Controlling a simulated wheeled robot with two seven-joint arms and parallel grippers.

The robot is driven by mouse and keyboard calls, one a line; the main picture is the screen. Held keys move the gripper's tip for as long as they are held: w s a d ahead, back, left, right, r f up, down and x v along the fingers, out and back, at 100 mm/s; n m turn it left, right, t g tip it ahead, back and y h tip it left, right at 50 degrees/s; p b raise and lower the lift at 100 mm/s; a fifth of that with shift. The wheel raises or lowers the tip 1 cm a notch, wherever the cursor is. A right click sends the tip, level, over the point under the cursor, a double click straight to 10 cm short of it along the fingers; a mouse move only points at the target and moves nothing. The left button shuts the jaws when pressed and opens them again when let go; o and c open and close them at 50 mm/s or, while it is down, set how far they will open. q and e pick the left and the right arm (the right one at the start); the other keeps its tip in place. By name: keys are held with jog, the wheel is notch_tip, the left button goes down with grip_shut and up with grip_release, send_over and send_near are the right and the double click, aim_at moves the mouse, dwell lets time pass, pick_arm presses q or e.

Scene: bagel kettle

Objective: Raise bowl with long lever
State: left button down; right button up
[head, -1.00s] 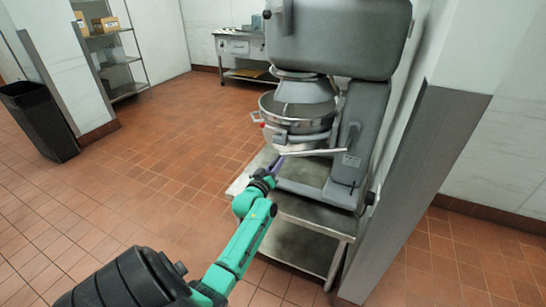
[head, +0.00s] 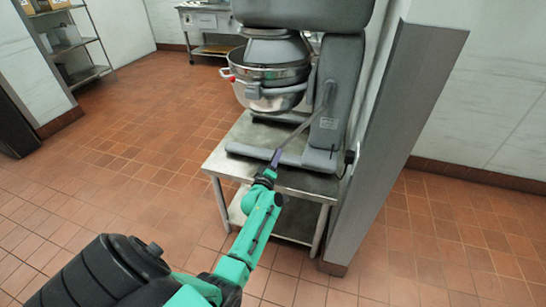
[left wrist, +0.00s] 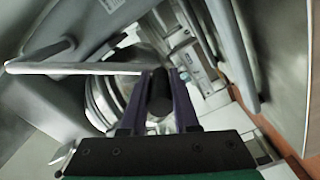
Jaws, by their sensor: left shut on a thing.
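The grey mixer (head: 337,95) stands on a steel table, with its metal bowl (head: 268,97) under the mixer head. The long lever (head: 303,127) comes from the mixer's right side and slants down and left toward me. My left gripper (head: 277,157) is shut at the lever's free end, in front of the mixer base. In the left wrist view, the purple fingers (left wrist: 159,95) close around the lever's black knob (left wrist: 160,92), and the grey lever bar (left wrist: 75,68) runs off to the left. The bowl shows partly behind the fingers. My right gripper is not in view.
The steel table (head: 230,160) has a lower shelf. A grey wall edge (head: 385,130) stands close to the right of the mixer. A wire shelf (head: 85,42) is at the far left, and another steel table (head: 205,20) is at the back. The tiled floor on the left is clear.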

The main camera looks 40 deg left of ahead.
pick_arm(q)
jog(key=shift+f, duration=0.25)
jog(key=c, duration=0.8)
grip_release()
jog(key=shift+o, duration=0.6)
jog(key=shift+r, duration=0.1)
jog(key=p+v, duration=0.1)
jog(key=v, duration=1.3)
jog(key=shift+s, duration=0.3)
jog(key=shift+d, duration=0.15)
